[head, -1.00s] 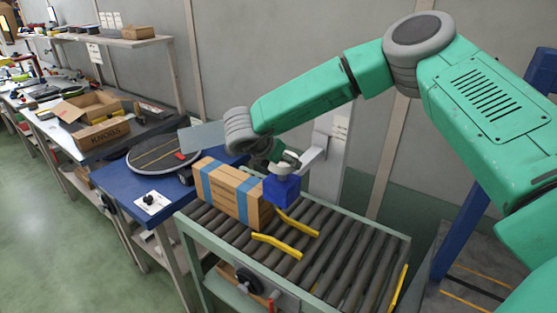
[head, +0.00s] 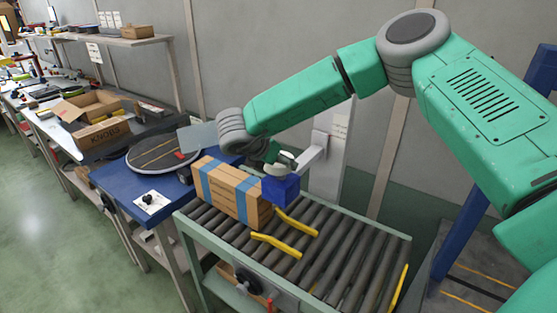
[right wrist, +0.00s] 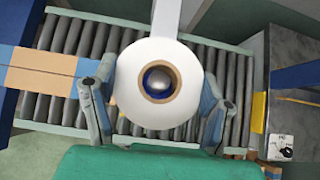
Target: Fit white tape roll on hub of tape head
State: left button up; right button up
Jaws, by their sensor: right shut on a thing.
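The white tape roll (right wrist: 126,82) has a brown core and shows face-on in the right wrist view. The blue-ringed hub with a silver dome (right wrist: 158,80) shows inside the core; how deep the roll sits on it I cannot tell. My right gripper (right wrist: 155,103) is shut on the roll, with one finger at each side of it. In the head view, my right gripper (head: 279,157) is above the blue tape head (head: 281,190), and the white roll is partly hidden there. My left gripper is not in view.
A cardboard box with blue tape stripes (head: 230,189) stands on the roller conveyor (head: 345,250), just left of the tape head. Yellow guide bars (head: 278,245) lie in front. A pale post (head: 329,165) with a bracket stands behind. A blue table (head: 115,190) adjoins at left.

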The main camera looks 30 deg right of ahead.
jog(key=shift+d+f, duration=0.1)
jog(key=shift+d, duration=0.15)
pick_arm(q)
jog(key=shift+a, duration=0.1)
pick_arm(e)
jog(key=shift+a, duration=0.5)
jog(key=shift+d, duration=0.1)
jog(key=shift+d, duration=0.9)
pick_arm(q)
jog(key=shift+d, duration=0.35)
pick_arm(e)
jog(key=shift+a, duration=0.1)
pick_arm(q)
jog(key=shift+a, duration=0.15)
pick_arm(e)
jog(key=shift+a, duration=0.15)
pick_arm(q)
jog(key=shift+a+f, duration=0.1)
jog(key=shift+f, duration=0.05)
pick_arm(e)
jog(key=shift+a, duration=0.1)
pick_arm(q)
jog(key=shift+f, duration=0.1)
pick_arm(e)
jog(key=shift+f, duration=0.15)
